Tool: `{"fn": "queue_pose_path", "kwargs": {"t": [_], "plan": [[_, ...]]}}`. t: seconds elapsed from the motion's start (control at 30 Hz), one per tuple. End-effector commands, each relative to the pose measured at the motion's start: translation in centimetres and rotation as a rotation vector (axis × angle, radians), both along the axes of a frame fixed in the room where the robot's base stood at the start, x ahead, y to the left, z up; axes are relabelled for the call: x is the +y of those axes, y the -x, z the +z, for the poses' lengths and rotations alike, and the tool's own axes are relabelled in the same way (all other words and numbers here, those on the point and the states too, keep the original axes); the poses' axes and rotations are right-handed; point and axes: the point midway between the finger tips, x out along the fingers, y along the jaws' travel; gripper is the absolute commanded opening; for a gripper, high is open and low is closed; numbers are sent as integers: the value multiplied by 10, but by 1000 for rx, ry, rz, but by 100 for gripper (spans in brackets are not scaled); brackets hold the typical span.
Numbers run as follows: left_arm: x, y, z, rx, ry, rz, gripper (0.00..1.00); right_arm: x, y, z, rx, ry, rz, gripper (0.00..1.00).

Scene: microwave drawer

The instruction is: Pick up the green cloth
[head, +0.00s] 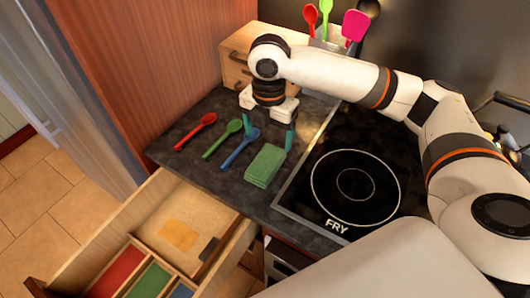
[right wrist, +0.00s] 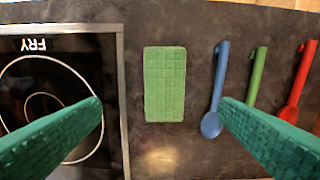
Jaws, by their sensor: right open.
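The green cloth (head: 265,165) is a folded rectangle with a grid pattern, lying flat on the dark countertop beside the stove. In the right wrist view the cloth (right wrist: 165,84) is at the upper middle, between the two fingers and apart from both. My right gripper (head: 269,135) is above the counter, just behind the cloth in the head view, pointing down. Its green fingers (right wrist: 160,108) are wide apart with nothing between them. My left gripper is not in view.
Blue (head: 240,150), green (head: 222,139) and red (head: 195,131) spoons lie left of the cloth. A stove (head: 355,185) marked FRY is on its right. An open drawer (head: 212,195) with coloured compartments is below. A wooden box (head: 236,62) and a utensil holder stand behind.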

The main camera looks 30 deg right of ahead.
Motion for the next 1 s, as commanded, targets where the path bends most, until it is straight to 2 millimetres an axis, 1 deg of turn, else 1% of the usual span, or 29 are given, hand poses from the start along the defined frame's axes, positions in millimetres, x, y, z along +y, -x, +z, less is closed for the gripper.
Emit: {"fn": "queue_pose_path", "kwargs": {"t": [0.03,0.1,0.23,0.37,0.47,0.53,0.6,0.7,0.8,1.0], "plan": [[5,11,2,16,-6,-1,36,-1,1,-10,5,2,-3,85],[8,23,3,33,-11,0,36,-1,0,-22,4,1,-3,85],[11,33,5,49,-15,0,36,0,-1,-39,1,1,-4,85],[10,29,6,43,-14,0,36,0,-1,-47,1,-1,-3,85],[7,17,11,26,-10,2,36,1,-3,-57,2,0,-3,85],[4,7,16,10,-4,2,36,2,-6,-67,2,0,-4,85],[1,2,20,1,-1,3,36,3,-8,-78,4,0,-4,85],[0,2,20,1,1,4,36,3,-8,-91,1,1,-3,85],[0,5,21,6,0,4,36,3,-8,-98,-1,-1,-2,85],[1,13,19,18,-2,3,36,3,-8,-99,-2,0,-2,85]]}}
